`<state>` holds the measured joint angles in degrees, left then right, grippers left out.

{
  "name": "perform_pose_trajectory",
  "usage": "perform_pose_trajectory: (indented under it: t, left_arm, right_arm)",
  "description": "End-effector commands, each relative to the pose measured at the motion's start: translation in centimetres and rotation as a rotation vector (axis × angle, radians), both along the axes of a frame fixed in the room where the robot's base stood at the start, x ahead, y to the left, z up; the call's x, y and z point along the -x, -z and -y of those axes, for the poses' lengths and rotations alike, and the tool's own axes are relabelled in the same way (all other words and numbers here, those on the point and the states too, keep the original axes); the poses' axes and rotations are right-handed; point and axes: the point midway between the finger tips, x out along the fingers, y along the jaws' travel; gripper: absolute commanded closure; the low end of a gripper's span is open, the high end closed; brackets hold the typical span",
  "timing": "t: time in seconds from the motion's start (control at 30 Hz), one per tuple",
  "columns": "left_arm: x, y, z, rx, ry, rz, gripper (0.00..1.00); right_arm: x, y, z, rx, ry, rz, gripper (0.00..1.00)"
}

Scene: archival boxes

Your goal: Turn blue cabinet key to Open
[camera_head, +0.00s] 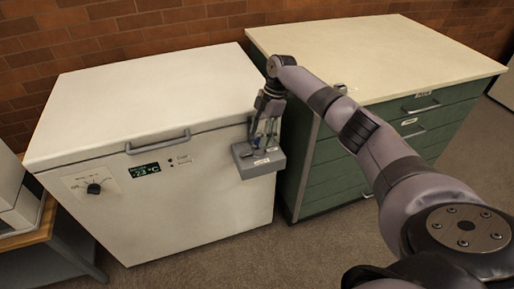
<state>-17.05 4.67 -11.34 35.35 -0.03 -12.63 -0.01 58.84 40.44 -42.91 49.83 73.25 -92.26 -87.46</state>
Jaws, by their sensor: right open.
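A small grey box (246,166) with a pale label on its front sits at the front right corner of the white chest freezer (200,228). My right gripper (264,138) points down at the top of this box, with its fingers apart. A small bluish part shows between the fingers; it may be the key, but it is too small and too covered to tell its shape or which way it is turned. I cannot tell whether the fingers touch it. My left gripper is not in view.
The freezer has a lid handle (158,141), a dial (94,188) and a lit display (145,170). A green drawer cabinet (330,178) with a cream top stands close on the right, under my right arm. A wooden-topped table (38,230) is at left. Carpet in front is clear.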

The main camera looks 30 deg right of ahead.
Motion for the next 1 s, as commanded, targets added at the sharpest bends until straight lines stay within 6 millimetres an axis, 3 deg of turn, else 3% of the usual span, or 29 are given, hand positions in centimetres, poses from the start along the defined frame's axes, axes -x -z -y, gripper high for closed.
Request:
perform_pose_trajectory:
  t: [1.0]
  left_arm:
    - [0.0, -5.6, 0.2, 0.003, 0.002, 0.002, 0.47]
  right_arm:
    - [0.1, -7.1, 2.2, 0.001, 0.000, 0.001, 0.47]
